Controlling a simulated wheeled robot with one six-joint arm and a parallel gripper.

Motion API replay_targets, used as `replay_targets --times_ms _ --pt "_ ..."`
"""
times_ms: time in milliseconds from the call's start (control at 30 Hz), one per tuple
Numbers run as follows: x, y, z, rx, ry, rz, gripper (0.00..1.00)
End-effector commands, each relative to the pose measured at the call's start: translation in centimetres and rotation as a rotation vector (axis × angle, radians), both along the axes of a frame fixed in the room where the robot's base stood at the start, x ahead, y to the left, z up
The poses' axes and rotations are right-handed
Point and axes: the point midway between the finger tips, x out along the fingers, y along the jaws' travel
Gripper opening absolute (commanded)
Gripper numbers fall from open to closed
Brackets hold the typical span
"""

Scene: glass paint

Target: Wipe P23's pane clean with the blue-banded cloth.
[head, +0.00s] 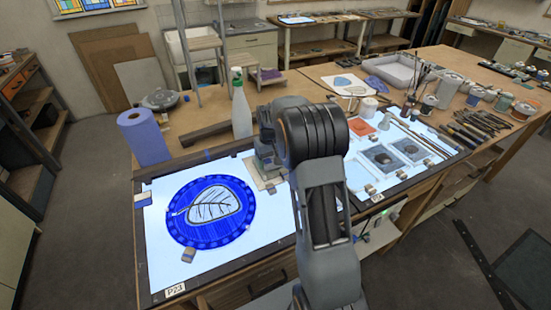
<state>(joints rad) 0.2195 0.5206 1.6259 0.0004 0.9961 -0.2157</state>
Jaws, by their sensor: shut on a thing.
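P23's pane (238,233) is a round glass with blue paint around a pale leaf with dark veins. It lies on a lit white panel, and the P23 label (175,290) is at the front left. A small beige pad with blue on it (188,255) lies at the pane's lower edge. A white block with a blue band (143,198) sits at the panel's left edge. I cannot tell which of these is the cloth. My gripper (267,163) is right of the pane, low over a beige square (271,185). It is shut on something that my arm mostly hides.
A blue paper roll (144,138) and a pale green bottle (241,108) stand behind the panel. A second lit panel (385,125) with small dark panes lies to the right. Jars (448,90) and tools crowd the right side. The left panel's front right is bare.

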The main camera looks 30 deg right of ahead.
Motion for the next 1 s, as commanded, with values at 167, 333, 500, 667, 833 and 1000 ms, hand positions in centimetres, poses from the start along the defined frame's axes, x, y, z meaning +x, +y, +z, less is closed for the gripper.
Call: replay_targets --times_ms 167,333,500,667,833,1000 --pt "0.0 0.4 0.1 0.000 -0.001 0.001 0.55" --pt "0.0 0.4 0.1 0.000 -0.001 0.000 0.55" --pt "0.0 0.3 0.6 0.000 -0.002 0.000 0.55" --pt "0.0 0.3 1.8 0.000 -0.002 0.000 0.55" --pt "0.0 0.3 3.7 0.000 -0.001 0.000 0.55" --pt "0.1 0.3 5.0 0.000 -0.002 0.000 0.55"
